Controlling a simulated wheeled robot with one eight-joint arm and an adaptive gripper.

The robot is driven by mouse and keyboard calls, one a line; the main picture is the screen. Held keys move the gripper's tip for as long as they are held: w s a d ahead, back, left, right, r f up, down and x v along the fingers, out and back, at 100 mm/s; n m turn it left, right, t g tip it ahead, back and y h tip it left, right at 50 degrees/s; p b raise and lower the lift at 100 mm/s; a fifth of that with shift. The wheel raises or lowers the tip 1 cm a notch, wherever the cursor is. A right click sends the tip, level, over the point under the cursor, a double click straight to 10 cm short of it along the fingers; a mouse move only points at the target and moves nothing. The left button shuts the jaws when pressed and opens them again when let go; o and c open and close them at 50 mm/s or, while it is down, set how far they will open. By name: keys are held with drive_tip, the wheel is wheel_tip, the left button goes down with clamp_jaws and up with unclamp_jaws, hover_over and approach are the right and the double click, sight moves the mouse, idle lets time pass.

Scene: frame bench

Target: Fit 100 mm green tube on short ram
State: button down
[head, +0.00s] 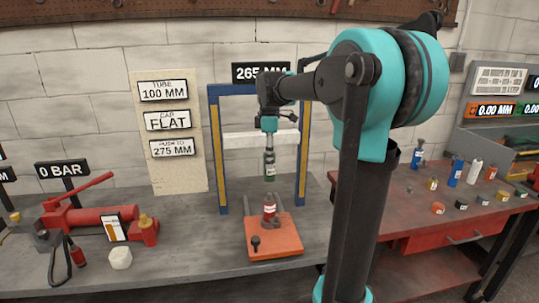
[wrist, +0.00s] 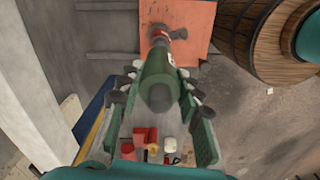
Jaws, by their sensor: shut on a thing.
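My gripper (head: 269,143) points down inside the blue press frame and is shut on the green tube (head: 269,170). The tube hangs upright, with a grey upper part showing between the fingers. In the wrist view, the green tube (wrist: 158,70) lies between the green finger pads. The short ram (head: 269,208), red with a grey top and a white label, stands upright on the orange base plate (head: 285,243). In the head view the tube is roughly above the ram, with a visible gap. The ram (wrist: 160,35) is partly hidden behind the tube in the wrist view.
The press frame's blue and yellow posts (head: 218,150) stand close on both sides. A card (head: 170,130) reads tube 100 MM, cap FLAT, push to 275 MM. A red hand pump (head: 95,215) is at left. A red bench (head: 435,200) with several small parts is at right.

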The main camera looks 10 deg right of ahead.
drive_tip(key=shift+f, duration=2.05)
drive_tip(key=shift+f, duration=1.9)
drive_tip(key=c, duration=1)
unclamp_jaws()
drive_tip(key=shift+o, duration=0.2)
wheel_tip(320, 180, up, 12)
drive_tip(key=shift+f, duration=0.1)
